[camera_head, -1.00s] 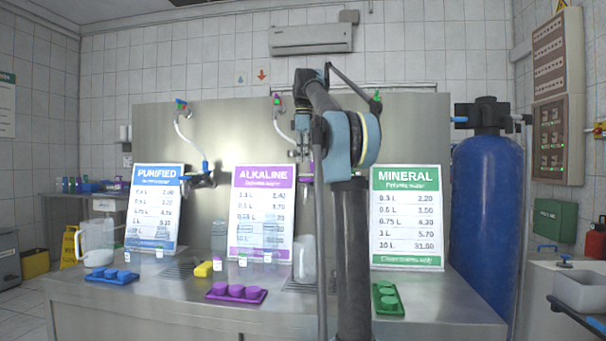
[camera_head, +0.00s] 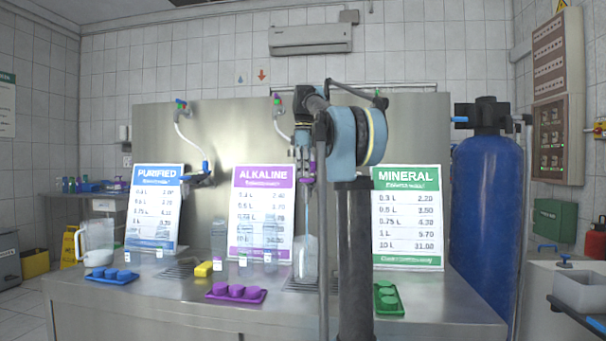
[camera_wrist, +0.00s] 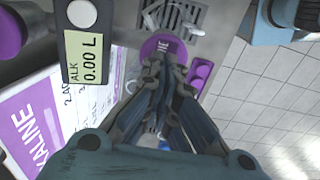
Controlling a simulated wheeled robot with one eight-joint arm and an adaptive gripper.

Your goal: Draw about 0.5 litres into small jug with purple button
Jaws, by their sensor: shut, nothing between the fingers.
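The small clear jug (camera_head: 305,262) stands on the counter below the alkaline tap, in front of the purple-lettered board. A thin pale streak (camera_head: 307,210), which looks like running water, drops from the tap towards it. My gripper (camera_head: 303,170) points down at the tap, left of my arm column. In the wrist view, my shut, empty fingers (camera_wrist: 164,64) are over a purple round button (camera_wrist: 160,47); I cannot tell if they touch it. The ALK meter display (camera_wrist: 90,58) reads 0.00 L.
A purple tray with round pieces (camera_head: 236,293), a blue tray (camera_head: 111,276) and a green tray (camera_head: 388,298) lie along the counter. A larger jug (camera_head: 96,243) stands at left. Price boards stand behind; a blue tank (camera_head: 492,215) is at right.

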